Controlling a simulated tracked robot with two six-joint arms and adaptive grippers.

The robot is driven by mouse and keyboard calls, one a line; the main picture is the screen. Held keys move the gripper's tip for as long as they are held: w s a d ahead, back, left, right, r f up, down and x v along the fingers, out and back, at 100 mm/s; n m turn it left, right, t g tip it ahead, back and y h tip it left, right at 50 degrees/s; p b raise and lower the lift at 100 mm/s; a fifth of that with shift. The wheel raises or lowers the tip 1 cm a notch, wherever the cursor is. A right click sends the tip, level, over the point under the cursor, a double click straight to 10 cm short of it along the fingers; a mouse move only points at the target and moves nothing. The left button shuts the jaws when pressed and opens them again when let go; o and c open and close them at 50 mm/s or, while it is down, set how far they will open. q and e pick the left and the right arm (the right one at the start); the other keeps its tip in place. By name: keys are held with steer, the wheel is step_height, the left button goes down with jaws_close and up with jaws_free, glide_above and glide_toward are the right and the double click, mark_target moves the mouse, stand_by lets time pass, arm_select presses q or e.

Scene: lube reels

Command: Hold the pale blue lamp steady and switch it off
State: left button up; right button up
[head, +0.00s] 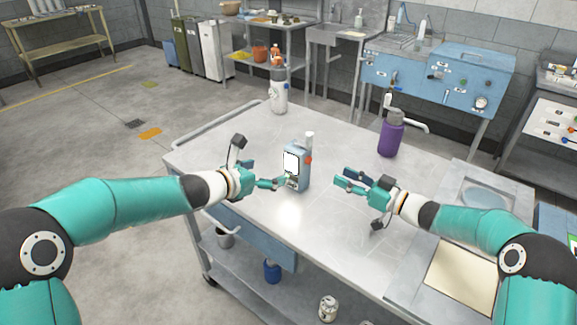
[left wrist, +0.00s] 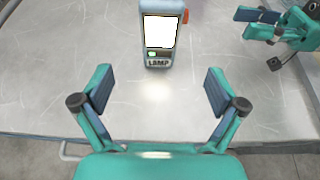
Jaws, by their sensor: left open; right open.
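The pale blue lamp (head: 303,166) stands upright on the metal cart top, between my two grippers. Its white front panel is bright, and a red-orange part shows on its right side. In the left wrist view the lamp (left wrist: 159,58) is ahead of the fingers, with a green spot and a "LAMP" label below the panel. My left gripper (head: 268,176) is open and empty, to the left of the lamp; its fingers (left wrist: 158,88) are spread short of it. My right gripper (head: 349,181) is open and empty, to the right of the lamp; it also shows in the left wrist view (left wrist: 262,22).
The surface around the lamp is clear.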

mark_target(292, 165)
arm_select(q)
steer(key=x, duration=1.4)
steer(key=shift+w+d+f, duration=0.2)
steer(key=shift+w+f, duration=0.05)
steer(key=c, duration=1.4)
steer(key=shift+c, duration=1)
arm_select(e)
steer(key=shift+c, duration=0.4)
jaws_close()
